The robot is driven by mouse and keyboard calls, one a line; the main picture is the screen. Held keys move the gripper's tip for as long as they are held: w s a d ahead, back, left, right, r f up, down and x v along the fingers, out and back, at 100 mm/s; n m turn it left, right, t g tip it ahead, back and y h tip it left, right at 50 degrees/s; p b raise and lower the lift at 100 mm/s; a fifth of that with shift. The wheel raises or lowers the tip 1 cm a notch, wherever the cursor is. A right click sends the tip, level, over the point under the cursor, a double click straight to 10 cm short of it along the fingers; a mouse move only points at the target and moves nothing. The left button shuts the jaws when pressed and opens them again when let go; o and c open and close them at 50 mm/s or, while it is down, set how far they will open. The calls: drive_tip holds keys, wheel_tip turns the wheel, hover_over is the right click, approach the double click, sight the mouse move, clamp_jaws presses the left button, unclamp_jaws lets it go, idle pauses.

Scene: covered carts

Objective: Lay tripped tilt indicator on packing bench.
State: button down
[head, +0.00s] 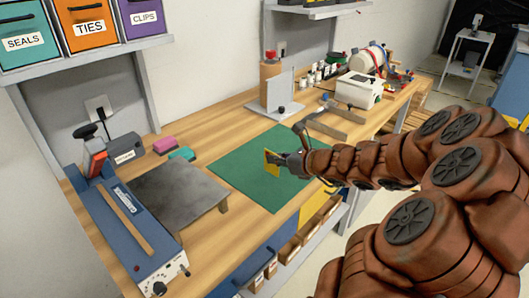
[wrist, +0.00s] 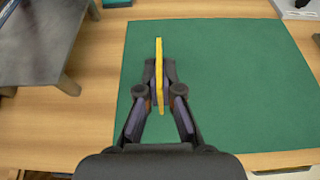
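My gripper (head: 283,162) is over the green mat on the bench. In the wrist view my gripper (wrist: 160,84) is shut on a thin yellow piece, the tilt indicator (wrist: 159,60), seen edge-on. In the head view the tilt indicator (head: 272,161) is a small yellow plate held upright; its markings are too small to read. The wooden packing bench (head: 219,118) carries the green mat (head: 240,165), which shows bare around the indicator. I cannot tell whether the indicator touches the mat.
A blue sealer (head: 130,235) and a grey plate on legs (head: 172,195) stand at the left. Pink (head: 164,145) and teal (head: 182,154) blocks lie behind. A grey stand (head: 279,92) and a white printer (head: 358,90) are beyond the mat. Most of the mat is clear.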

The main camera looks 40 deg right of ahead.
drive_tip(key=shift+w+d+f+p, duration=0.3)
drive_tip(key=shift+w+f, duration=0.45)
drive_tip(key=shift+w, duration=0.6)
drive_tip(key=shift+w+d+f+p, duration=0.3)
drive_tip(key=shift+w+f, duration=0.4)
drive_tip(key=shift+w, duration=0.7)
drive_tip(key=shift+w+d+f+p, duration=0.15)
drive_tip(key=shift+w+d+f, duration=0.2)
drive_tip(key=shift+w+f, duration=0.7)
drive_tip(key=shift+w+b, duration=0.3)
drive_tip(key=c, duration=1.3)
unclamp_jaws()
drive_tip(key=shift+r, duration=0.1)
